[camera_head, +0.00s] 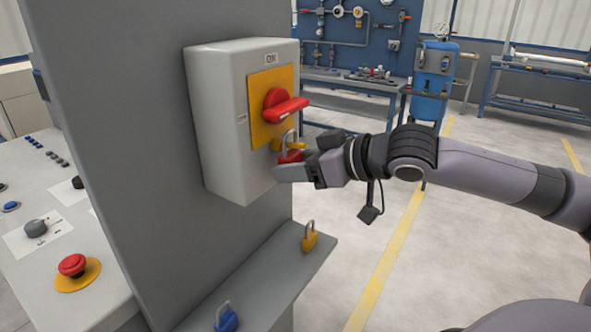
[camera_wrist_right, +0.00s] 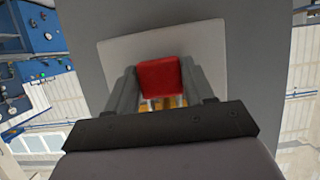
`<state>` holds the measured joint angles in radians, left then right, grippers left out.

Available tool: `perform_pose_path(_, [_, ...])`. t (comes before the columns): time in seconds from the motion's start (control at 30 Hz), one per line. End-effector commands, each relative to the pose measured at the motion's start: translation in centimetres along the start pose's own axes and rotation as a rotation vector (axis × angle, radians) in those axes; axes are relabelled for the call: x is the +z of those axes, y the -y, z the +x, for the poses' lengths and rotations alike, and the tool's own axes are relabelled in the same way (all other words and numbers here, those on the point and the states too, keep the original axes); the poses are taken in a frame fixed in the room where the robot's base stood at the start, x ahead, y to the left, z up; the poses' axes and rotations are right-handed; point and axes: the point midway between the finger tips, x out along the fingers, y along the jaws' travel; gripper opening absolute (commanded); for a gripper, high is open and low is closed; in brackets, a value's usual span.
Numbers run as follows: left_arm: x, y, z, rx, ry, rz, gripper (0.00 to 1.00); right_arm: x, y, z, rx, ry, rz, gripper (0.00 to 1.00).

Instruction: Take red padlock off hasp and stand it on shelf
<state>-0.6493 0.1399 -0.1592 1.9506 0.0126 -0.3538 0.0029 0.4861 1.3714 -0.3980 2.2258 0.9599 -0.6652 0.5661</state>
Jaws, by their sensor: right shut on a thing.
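The red padlock (camera_head: 290,155) is at the front of the grey switch box, just below the red rotary handle. Its metal shackle rises at the yellow hasp (camera_head: 278,144); I cannot tell whether it still passes through it. My right gripper (camera_head: 291,168) is shut on the red padlock's body. In the right wrist view the padlock (camera_wrist_right: 159,76) sits between the two fingers of the gripper (camera_wrist_right: 161,88). The shelf (camera_head: 268,268) is below the box and holds a yellow padlock (camera_head: 309,238) and a blue padlock (camera_head: 226,319), both standing. My left gripper is not in view.
The switch box (camera_head: 217,120) with its red handle (camera_head: 284,108) is mounted on a grey panel (camera_head: 120,120). A console with a red emergency button (camera_head: 72,265) stands at the left. The shelf between the yellow and blue padlocks is bare.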

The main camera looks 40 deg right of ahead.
Motion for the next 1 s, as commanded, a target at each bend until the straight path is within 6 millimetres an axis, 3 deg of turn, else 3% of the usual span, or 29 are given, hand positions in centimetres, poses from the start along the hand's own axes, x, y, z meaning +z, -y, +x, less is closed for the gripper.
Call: perform_pose_path(1.0, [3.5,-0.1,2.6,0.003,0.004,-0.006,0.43,2.3,0.0,-4.6,0.002,0.001,-0.011,0.20])
